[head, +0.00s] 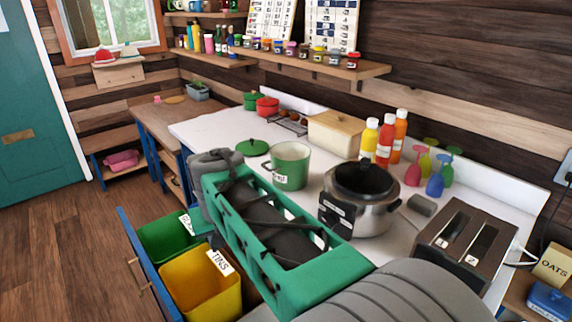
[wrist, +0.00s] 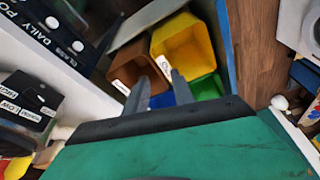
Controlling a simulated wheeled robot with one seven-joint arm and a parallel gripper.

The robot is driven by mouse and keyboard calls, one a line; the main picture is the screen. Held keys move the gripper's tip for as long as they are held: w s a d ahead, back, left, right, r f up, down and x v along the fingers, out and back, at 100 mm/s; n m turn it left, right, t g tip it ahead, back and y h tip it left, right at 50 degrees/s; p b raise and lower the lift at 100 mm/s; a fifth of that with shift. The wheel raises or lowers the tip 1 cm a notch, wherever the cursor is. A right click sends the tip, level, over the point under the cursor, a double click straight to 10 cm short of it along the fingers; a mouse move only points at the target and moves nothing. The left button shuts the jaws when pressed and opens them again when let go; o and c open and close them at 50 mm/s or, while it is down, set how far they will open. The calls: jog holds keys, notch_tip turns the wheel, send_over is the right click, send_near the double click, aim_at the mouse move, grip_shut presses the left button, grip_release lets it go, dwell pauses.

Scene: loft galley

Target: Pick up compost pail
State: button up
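A green pail (head: 290,168) with a pale inside and a partly readable white label, which I take for the compost pail, stands upright and open on the white counter. A green lid (head: 252,147) lies just behind it. My green arm passes in front of the counter, to the left of and below the pail. In the wrist view my gripper (wrist: 158,86) has its two grey fingers apart with nothing between them. The fingers point toward the bins in the open drawer. I cannot make out the pail in the wrist view, and the fingertips are not clear in the head view.
An open blue-fronted drawer (head: 142,255) holds a green bin (head: 165,238) and a yellow bin (head: 200,285). A steel cooker (head: 362,200) stands right of the pail, with a toaster (head: 465,245) beyond. A bread box (head: 335,133) and bottles (head: 384,140) stand behind.

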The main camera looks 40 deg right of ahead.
jog(key=w+d+r+m+h+p, duration=0.15)
jog(key=w+d+r+m, duration=0.35)
jog(key=w+d, duration=0.65)
jog(key=m+g+h+p, duration=0.1)
jog(key=m+p, duration=0.4)
jog(key=m, duration=0.1)
send_over(307, 175)
jog(key=s+a, duration=0.1)
jog(key=a, duration=0.2)
jog(key=shift+s+a+f, duration=0.1)
jog(key=shift+s+f, duration=0.1)
jog(key=shift+f, duration=0.6)
jog(key=p+x, duration=0.1)
jog(key=x, duration=0.3)
jog(key=d+p+x, duration=0.1)
jog(key=x, duration=0.3)
jog(key=shift+r, duration=0.15)
jog(key=shift+c, duration=0.5)
grip_shut()
jog(key=shift+r, duration=0.15)
